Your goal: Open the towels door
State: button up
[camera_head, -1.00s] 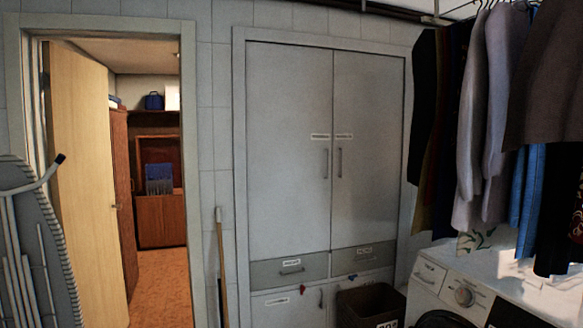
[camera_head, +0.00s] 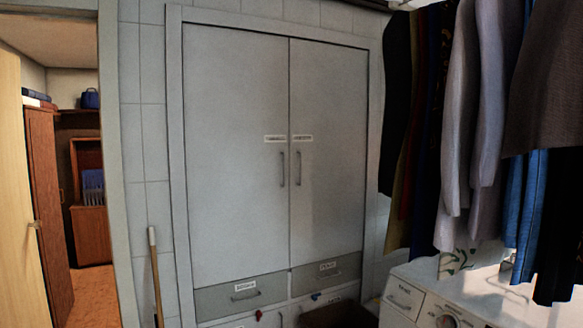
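A tall grey built-in cabinet with two closed doors stands ahead. The left door (camera_head: 235,190) and the right door (camera_head: 328,170) each carry a vertical handle near the middle seam: the left handle (camera_head: 282,169) and the right handle (camera_head: 298,168). A small white label sits above each handle, the left label (camera_head: 275,139) and the right label (camera_head: 302,138); their text is too small to read, so I cannot tell which door is the towels door. My gripper is not in view.
Two drawers, left (camera_head: 243,294) and right (camera_head: 328,270), are shut below the doors. A dark bin (camera_head: 338,314) stands in front at the lower right. Hanging clothes (camera_head: 480,130) and a white washing machine (camera_head: 430,300) fill the right. A broom handle (camera_head: 155,275) leans left of the cabinet, by an open doorway.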

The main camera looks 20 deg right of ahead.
aim_at(235, 83)
jog(key=i+l, duration=0.3)
jog(key=i, duration=0.2)
jog(key=i+l+z, duration=0.1)
jog(key=i+l, duration=0.25)
jog(key=i, duration=0.15)
jog(key=i+l+z, duration=0.1)
jog(key=i+l, duration=0.15)
jog(key=i, duration=0.25)
